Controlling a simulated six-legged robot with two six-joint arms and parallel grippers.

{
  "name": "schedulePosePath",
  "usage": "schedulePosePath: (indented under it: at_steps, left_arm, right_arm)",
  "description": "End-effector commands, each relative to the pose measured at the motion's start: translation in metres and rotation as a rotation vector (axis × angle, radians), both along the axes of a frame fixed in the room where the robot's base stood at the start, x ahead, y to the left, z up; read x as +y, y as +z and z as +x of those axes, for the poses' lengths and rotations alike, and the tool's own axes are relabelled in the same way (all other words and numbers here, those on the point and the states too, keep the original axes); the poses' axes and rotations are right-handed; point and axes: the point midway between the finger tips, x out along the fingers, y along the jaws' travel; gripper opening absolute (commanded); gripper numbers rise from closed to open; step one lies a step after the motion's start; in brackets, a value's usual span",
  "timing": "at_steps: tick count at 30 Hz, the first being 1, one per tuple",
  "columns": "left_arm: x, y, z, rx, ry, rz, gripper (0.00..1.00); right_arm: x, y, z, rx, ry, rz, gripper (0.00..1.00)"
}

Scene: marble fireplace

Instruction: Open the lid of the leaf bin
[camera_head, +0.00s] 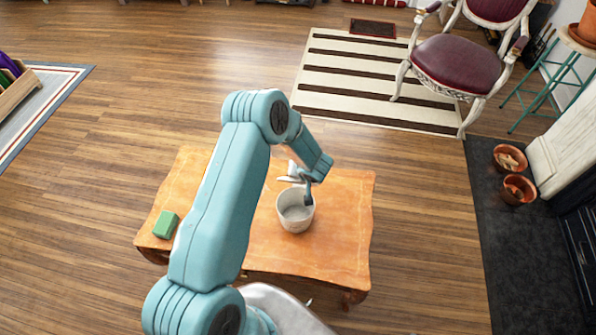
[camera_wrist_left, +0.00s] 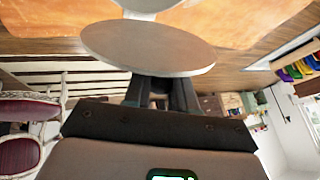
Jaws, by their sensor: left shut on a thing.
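The leaf bin (camera_head: 296,214) is a small whitish round pail standing on the orange wooden table. Its mouth is uncovered and I see into it in the head view. Its pale lid (camera_head: 289,179) is off the mouth at the bin's far side, partly hidden by my gripper. In the left wrist view the lid (camera_wrist_left: 148,48) is a wide pale disc just beyond my fingers, with part of the white bin (camera_wrist_left: 150,4) at the top edge. My left gripper (camera_wrist_left: 160,94) is shut at the lid's edge; in the head view it is beside the bin's rim. My right gripper is not in view.
The table (camera_head: 335,235) also holds a green block (camera_head: 166,225) at its left. A purple-seated chair (camera_head: 458,62) stands on a striped rug (camera_head: 340,75) at the back right. Terracotta pots (camera_head: 519,190) stand at the right. Wooden floor is clear around the table.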

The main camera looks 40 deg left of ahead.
Motion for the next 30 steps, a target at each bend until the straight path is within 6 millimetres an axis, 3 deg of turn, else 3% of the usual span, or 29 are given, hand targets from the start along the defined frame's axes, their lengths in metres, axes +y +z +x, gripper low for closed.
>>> schedulePosePath:
  at_steps: [12, 13, 15, 25, 30]
  left_arm:
    - [0.000, 0.001, 0.002, -0.002, 0.000, 0.000, 0.00]
    - [0.000, 0.001, 0.002, -0.002, 0.000, 0.000, 0.29]
    - [0.001, 0.001, 0.002, -0.002, 0.000, 0.000, 0.49]
    - [-0.001, 0.003, 0.002, -0.002, 0.000, 0.000, 0.49]
    - [-0.013, 0.025, -0.003, -0.005, -0.002, 0.000, 0.49]
  right_arm:
    - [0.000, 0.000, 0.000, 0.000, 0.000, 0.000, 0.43]
    - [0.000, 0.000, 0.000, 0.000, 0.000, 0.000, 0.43]
    - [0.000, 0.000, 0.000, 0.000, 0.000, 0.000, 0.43]
    - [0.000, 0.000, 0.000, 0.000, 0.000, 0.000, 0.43]
    - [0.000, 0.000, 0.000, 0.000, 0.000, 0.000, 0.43]
